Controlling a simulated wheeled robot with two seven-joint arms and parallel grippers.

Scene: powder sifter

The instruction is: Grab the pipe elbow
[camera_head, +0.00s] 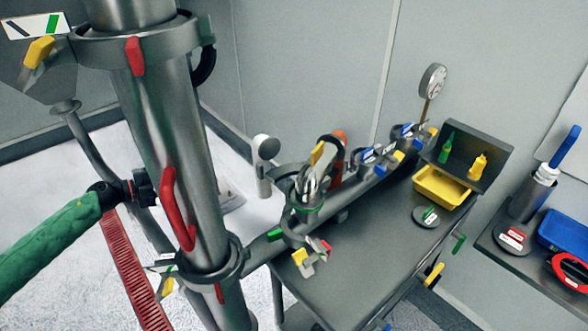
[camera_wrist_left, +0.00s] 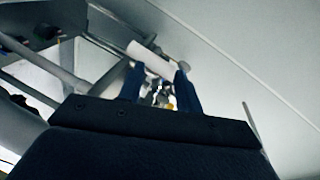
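A bent, shiny metal piece (camera_head: 312,180) stands in a ring fitting on the pipe assembly near the middle of the head view. It may be the pipe elbow, but I cannot tell for sure. A yellow-tipped lever and a black loop partly cover it. My right gripper is in neither view.
A thick steel column (camera_head: 160,130) with clamps and a red handle (camera_head: 177,210) rises in front. A dark table (camera_head: 375,245) holds a yellow tray (camera_head: 441,188). A gauge (camera_head: 432,80) stands behind.

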